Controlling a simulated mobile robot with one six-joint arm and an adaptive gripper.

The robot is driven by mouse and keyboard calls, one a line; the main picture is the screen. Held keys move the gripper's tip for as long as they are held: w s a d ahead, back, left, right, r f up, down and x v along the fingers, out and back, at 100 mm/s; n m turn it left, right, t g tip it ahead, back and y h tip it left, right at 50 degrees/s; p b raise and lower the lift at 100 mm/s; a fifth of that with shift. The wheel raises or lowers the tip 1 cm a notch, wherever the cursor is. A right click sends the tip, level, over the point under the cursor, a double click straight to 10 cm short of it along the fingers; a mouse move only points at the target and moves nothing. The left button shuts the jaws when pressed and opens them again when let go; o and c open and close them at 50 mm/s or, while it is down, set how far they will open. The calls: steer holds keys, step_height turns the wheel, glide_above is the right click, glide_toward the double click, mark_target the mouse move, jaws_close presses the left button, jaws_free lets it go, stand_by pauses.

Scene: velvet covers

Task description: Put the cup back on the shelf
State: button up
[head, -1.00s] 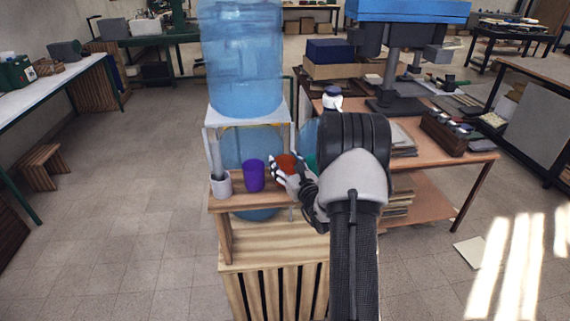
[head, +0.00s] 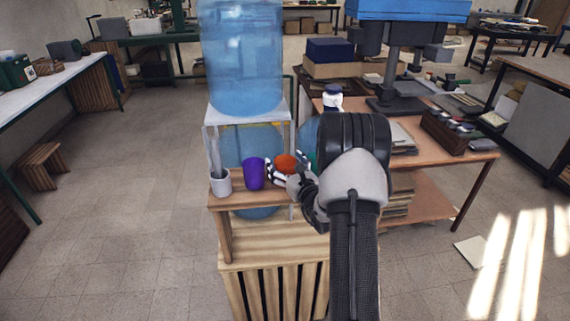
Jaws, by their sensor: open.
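An orange-red cup (head: 286,161) shows at the right part of the small wooden shelf (head: 231,209). My gripper (head: 281,172) is open around or right in front of this cup, and its fingers hide the cup's lower part. I cannot tell whether they touch it or whether the cup rests on the shelf. A purple cup (head: 253,173) stands upright on the shelf just left of my fingers. A light grey cup (head: 221,184) with a stick-like thing in it stands at the shelf's left end. A bit of green shows right of the orange cup, mostly hidden by my arm.
Large blue water bottles (head: 243,60) stand on a white rack (head: 208,122) behind the shelf. A wooden workbench (head: 440,168) with a blue machine and a small white bottle (head: 332,98) is at the right. The floor (head: 130,220) at the left is free.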

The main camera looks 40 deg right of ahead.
steer(key=v, duration=1.2)
